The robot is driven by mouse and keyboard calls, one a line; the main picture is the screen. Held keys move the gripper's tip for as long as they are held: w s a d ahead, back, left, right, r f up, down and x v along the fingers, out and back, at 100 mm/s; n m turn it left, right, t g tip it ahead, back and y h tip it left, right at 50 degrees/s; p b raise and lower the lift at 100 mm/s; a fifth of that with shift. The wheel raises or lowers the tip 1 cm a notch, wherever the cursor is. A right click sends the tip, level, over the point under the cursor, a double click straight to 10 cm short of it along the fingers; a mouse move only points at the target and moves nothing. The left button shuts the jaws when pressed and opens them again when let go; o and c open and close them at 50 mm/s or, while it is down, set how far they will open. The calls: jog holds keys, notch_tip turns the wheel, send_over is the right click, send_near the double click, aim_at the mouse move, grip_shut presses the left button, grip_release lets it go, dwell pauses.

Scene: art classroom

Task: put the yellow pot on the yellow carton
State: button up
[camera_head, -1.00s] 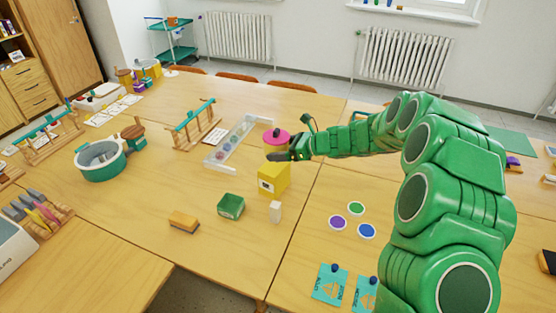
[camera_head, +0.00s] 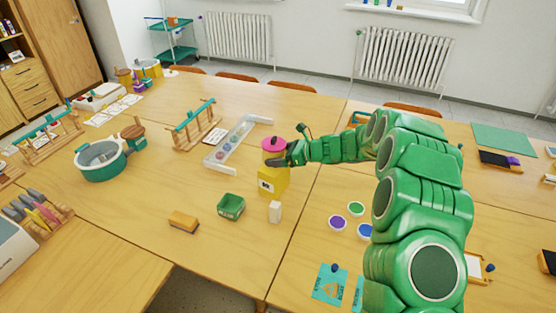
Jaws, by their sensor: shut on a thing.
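The yellow pot (camera_head: 270,156) has a pink lid with a dark knob and is upright. My gripper (camera_head: 281,160) is shut on the pot from its right side; the dark fingers partly hide it. The yellow carton (camera_head: 271,187) stands on the table directly below the pot in the picture. The pot's lower edge meets the carton's top in this view. I cannot tell whether they touch or a small gap is left.
A green open box (camera_head: 231,206) and a small white block (camera_head: 275,212) stand in front of the carton. Coloured discs (camera_head: 337,223) lie to the right. Bare table lies left of the carton.

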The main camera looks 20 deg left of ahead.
jog(key=shift+f, duration=1)
jog(key=shift+f, duration=0.1)
jog(key=o, duration=1.6)
jog(key=shift+c, duration=0.2)
jog(key=v, duration=1.2)
